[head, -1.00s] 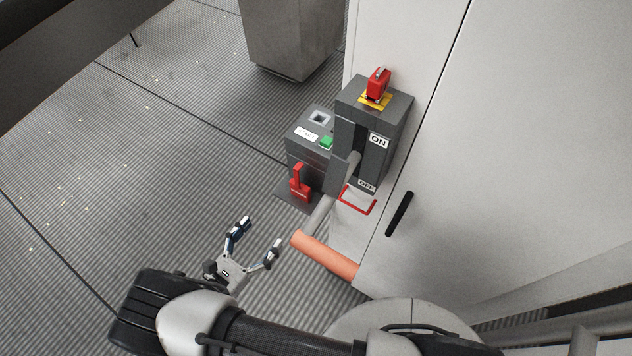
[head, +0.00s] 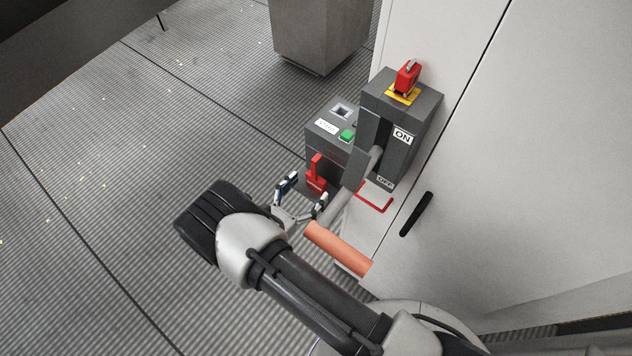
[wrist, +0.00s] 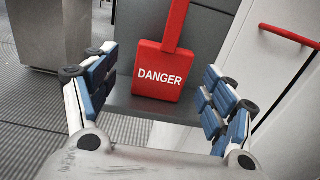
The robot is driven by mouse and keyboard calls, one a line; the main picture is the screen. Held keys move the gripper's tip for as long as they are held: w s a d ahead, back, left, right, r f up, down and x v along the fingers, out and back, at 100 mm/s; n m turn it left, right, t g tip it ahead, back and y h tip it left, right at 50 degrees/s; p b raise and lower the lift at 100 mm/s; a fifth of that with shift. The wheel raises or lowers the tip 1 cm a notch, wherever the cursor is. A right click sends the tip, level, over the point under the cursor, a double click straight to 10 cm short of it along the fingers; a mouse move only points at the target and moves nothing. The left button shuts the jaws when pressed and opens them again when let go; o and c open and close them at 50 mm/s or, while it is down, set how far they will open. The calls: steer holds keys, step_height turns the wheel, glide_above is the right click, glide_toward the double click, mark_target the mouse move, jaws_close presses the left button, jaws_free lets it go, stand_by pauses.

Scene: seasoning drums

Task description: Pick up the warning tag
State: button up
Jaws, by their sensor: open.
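The red warning tag (head: 316,175) stands upright on a small dark ledge at the front of the grey box. In the wrist view the tag (wrist: 163,72) reads "DANGER" and lies ahead, between the two fingers. My gripper (head: 304,189) is open, just in front of the tag in the head view. In the wrist view my gripper (wrist: 156,98) has its blue-padded fingers apart on both sides of the tag, with no contact visible. The tag's top end is cut off in the wrist view.
A grey switch box (head: 402,120) with a lever and orange handle (head: 338,248) stands right of the tag. A red padlock (head: 407,77) sits on top. A green button (head: 347,135) is on the lower box. A white cabinet (head: 520,130) fills the right side. Open floor lies left.

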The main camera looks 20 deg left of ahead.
mark_target(314, 184)
steer(key=x, duration=0.3)
steer(key=shift+w+d+f, duration=0.15)
steer(key=shift+w+d, duration=0.1)
steer(key=shift+d, duration=0.05)
steer(key=c, duration=1.2)
